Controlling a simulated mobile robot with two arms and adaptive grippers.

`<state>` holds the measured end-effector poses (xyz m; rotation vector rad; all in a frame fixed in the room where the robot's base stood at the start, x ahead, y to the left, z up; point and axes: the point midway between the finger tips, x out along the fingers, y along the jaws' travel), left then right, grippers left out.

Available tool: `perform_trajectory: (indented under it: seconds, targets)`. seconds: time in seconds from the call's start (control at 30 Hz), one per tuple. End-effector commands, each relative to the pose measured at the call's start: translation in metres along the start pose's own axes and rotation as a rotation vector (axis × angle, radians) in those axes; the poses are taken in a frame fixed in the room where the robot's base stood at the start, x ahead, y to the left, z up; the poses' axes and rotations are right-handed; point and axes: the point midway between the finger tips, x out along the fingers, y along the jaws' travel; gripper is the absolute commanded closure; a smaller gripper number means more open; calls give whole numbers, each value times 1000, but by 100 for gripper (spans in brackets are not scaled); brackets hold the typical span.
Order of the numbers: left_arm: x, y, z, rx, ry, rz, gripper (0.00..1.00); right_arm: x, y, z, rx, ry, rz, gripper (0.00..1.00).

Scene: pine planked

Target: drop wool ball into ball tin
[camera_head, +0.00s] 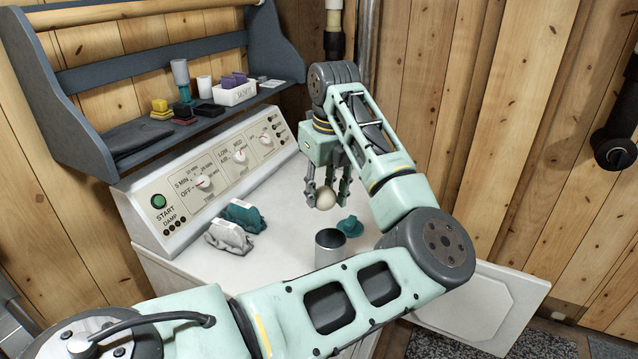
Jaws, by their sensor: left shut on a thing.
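A cream wool ball (325,199) is held between the fingertips of my left gripper (326,192), above the white machine top. The gripper points down and is shut on the ball. A grey metal ball tin (329,248) stands upright and open on the white top, below the ball and nearer the camera. The ball is apart from the tin. My arm link hides the tin's lower edge. My right gripper is not in view.
A teal lid-like piece (350,226) lies right of the tin. Teal (243,215) and grey (229,237) folded bundles lie to the left on the white top (280,220). A control panel (215,175) and a blue-grey shelf (130,150) with small items stand behind. A white door (490,300) hangs open at right.

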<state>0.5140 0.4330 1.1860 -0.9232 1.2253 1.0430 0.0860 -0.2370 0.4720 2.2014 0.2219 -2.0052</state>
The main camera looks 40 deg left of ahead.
Motion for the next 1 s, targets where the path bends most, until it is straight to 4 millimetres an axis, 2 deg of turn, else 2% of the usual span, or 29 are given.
perform_trajectory:
  seconds: [0.2, 0.4, 0.73, 0.77, 1.0]
  targets:
    - [28, 1, -4, 0, 2, 2, 87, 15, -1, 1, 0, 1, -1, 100]
    - [48, 1, -6, 0, 1, 2, 87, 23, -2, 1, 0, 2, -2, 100]
    - [51, 0, -6, 0, 0, 0, 87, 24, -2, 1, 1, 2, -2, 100]
    - [51, 0, -6, 0, 0, 0, 61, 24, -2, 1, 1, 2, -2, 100]
    - [51, 0, -6, 0, 0, 0, 41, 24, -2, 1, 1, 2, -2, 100]
